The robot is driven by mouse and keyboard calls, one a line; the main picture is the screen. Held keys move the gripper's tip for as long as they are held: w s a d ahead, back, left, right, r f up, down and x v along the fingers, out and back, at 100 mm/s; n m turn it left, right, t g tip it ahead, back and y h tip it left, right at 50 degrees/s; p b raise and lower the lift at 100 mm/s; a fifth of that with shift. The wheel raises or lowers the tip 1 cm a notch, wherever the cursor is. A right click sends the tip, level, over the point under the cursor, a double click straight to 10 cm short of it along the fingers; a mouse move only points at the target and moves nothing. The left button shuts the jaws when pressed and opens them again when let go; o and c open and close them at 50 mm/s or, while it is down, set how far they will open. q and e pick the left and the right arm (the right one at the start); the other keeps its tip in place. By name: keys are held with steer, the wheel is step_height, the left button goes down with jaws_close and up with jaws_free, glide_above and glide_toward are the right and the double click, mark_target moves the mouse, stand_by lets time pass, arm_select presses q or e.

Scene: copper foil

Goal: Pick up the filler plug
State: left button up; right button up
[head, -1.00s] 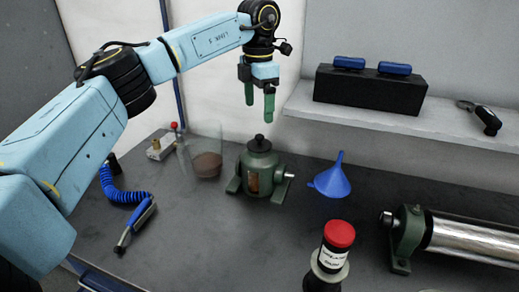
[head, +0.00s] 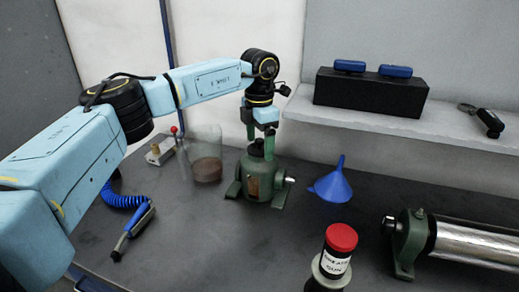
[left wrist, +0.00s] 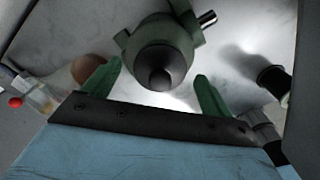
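The filler plug (head: 257,149) is a small dark knob on top of the green housing (head: 262,182), which stands on the dark bench. In the left wrist view the plug (left wrist: 163,74) shows as a dark round cap at the middle of the housing's top (left wrist: 147,52). My left gripper (head: 260,141) is just above the housing, pointing down. In the left wrist view its green fingers (left wrist: 157,82) are spread apart, one on each side of the plug. They do not appear to touch it. In the head view the fingers partly hide the plug. My right gripper is not in view.
A glass beaker with brown contents (head: 207,169) stands left of the housing, a blue funnel (head: 331,187) right. A red-capped bottle (head: 337,254) is in front. A metal cylinder (head: 480,240) lies at right. A shelf (head: 400,124) holds a black block (head: 371,93).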

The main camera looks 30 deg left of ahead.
arm_select(q)
steer(key=c, duration=1)
steer(key=shift+r, duration=0.1)
